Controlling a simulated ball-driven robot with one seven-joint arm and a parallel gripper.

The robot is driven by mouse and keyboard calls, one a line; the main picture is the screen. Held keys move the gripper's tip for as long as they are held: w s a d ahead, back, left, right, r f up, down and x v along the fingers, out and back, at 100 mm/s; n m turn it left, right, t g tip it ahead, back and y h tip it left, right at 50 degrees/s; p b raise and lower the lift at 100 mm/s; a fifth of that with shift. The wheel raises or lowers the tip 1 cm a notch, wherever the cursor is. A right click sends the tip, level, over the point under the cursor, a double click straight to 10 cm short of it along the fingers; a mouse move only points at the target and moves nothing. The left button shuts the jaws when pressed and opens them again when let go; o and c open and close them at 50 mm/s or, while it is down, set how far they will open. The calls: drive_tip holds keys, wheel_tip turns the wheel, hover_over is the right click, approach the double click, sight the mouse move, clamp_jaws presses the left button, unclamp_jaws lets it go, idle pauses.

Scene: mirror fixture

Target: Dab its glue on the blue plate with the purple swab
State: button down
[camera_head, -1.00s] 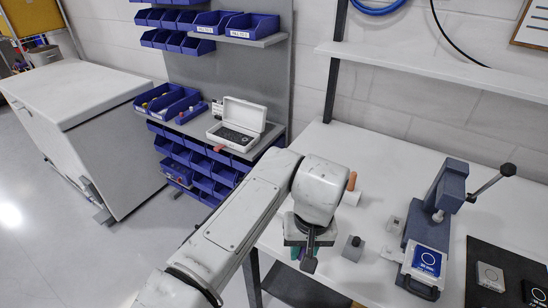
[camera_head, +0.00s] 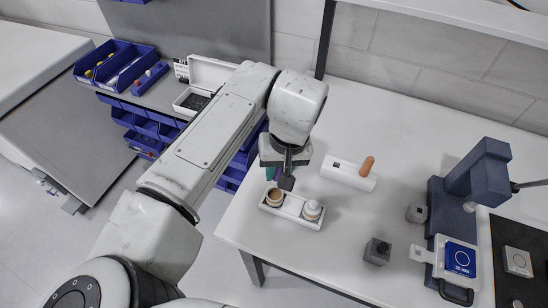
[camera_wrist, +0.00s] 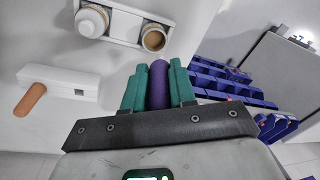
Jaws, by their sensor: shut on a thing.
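My gripper (camera_head: 279,174) is shut on the purple swab (camera_wrist: 159,85), which stands between the teal fingers in the wrist view. The swab's tip is hidden. In the head view my gripper is over the back left of a white tray (camera_head: 290,210) near the table's left edge. The tray holds an open pot with a tan inside (camera_head: 274,197) and a white-topped pot (camera_head: 312,210). I cannot tell if the swab touches the open pot (camera_wrist: 154,39). The blue plate (camera_head: 460,258), marked "20 mm", lies in the fixture at the right.
A white block (camera_head: 345,175) holding an orange swab (camera_head: 367,166) lies behind the tray. A grey cube (camera_head: 377,251) stands left of the blue-grey press fixture (camera_head: 485,180). A dark mat (camera_head: 515,235) lies at the far right. The middle of the white table is clear.

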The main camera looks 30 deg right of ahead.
drive_tip(key=shift+f+b, duration=2.25)
drive_tip(key=shift+f, duration=0.6)
drive_tip(key=shift+s+f, duration=0.1)
drive_tip(key=shift+f, duration=0.5)
idle(0.5)
drive_tip(key=shift+r, duration=0.1)
wheel_tip(320, 180, up, 7)
drive_tip(key=p, duration=0.6)
idle(0.7)
